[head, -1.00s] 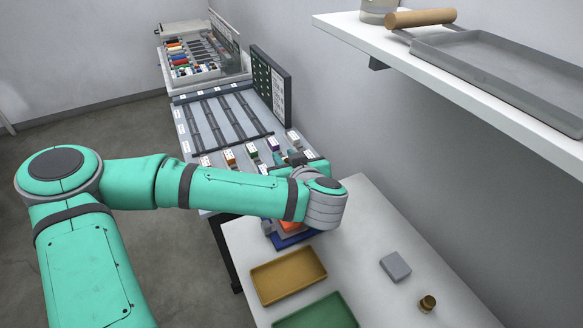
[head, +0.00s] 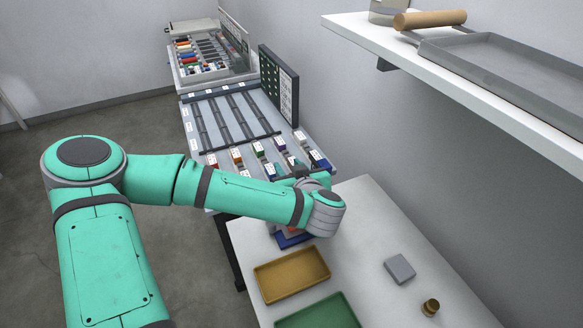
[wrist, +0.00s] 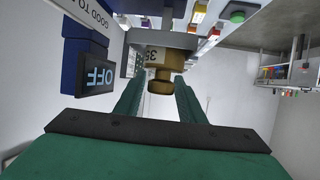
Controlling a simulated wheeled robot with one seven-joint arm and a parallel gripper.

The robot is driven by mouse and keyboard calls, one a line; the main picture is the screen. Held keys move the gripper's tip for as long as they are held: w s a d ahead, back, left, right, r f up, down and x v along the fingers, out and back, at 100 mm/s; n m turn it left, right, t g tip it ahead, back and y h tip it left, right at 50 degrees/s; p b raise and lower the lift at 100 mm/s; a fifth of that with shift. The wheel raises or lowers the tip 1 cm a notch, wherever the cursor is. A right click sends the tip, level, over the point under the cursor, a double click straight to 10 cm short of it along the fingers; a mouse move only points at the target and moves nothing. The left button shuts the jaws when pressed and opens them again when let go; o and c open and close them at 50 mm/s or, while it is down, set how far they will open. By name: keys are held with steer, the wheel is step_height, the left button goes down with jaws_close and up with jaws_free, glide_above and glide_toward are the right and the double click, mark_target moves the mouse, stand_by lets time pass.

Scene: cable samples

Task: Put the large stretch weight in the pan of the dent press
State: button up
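In the wrist view the brass stretch weight (wrist: 164,62), with a label starting "35", is between the green fingers of my gripper (wrist: 158,85). The fingers flank it closely and look shut on it; its round knob points back toward my palm. A round grey pan (wrist: 163,40) is right at the weight's underside; I cannot tell whether they touch. Beside it stands the dent press, a blue body with an OFF display (wrist: 98,76). In the head view my wrist hides the weight and pan, and only the press's blue base (head: 292,241) shows.
On the white table (head: 350,260) are an ochre tray (head: 290,274), a green tray (head: 320,314), a grey block (head: 400,268) and a small brass weight (head: 430,307). A rack with several coloured samples (head: 238,120) stands behind. A shelf (head: 470,95) overhangs at right.

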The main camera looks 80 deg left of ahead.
steer(key=shift+w+r, duration=0.15)
steer(key=shift+w, duration=0.05)
steer(key=v, duration=1.2)
steer(key=shift+d, duration=0.1)
stand_by(0.4)
